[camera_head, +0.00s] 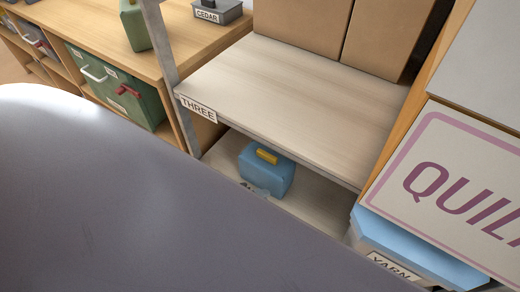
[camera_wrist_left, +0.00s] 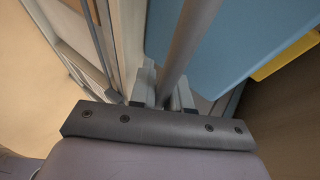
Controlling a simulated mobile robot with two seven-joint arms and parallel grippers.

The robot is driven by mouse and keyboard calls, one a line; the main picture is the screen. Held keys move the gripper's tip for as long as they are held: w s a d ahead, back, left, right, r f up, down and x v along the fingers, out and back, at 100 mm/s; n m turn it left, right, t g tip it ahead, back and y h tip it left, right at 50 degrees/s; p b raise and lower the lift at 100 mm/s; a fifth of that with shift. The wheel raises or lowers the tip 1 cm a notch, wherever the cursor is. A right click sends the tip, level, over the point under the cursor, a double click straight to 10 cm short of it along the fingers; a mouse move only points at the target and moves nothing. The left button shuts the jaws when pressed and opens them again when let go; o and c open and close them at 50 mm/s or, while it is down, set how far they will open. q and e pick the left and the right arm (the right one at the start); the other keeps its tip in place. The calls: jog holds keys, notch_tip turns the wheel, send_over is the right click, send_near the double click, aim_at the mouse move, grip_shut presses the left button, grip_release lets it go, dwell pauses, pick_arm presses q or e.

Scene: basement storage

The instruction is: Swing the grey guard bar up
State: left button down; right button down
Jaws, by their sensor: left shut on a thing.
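The grey guard bar (camera_wrist_left: 192,38) shows in the left wrist view as a round grey rod running from the top edge down between my fingers. My left gripper (camera_wrist_left: 164,90) is shut on it. In the head view only a small part of my left gripper (camera_head: 254,189) shows, low in front of the blue case. My large arm link hides the rest of it there, and I cannot make out the bar in that view. My right gripper is not in view.
The blue case (camera_head: 268,172) with a yellow handle stands on the lower shelf, close behind the bar. A QUILT sign (camera_head: 450,175) and a YARN box (camera_head: 400,245) stand right.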

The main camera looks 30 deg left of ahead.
pick_arm(q)
jog(key=shift+s+d+f, duration=0.1)
jog(key=shift+s+f, duration=0.35)
jog(key=shift+f, duration=0.05)
dwell(0.3)
jog(key=c, duration=1.3)
grip_release()
jog(key=shift+o, duration=0.7)
jog(key=shift+w+r, duration=0.15)
jog(key=shift+w, duration=0.1)
jog(key=p+v, duration=0.2)
jog(key=v, duration=0.5)
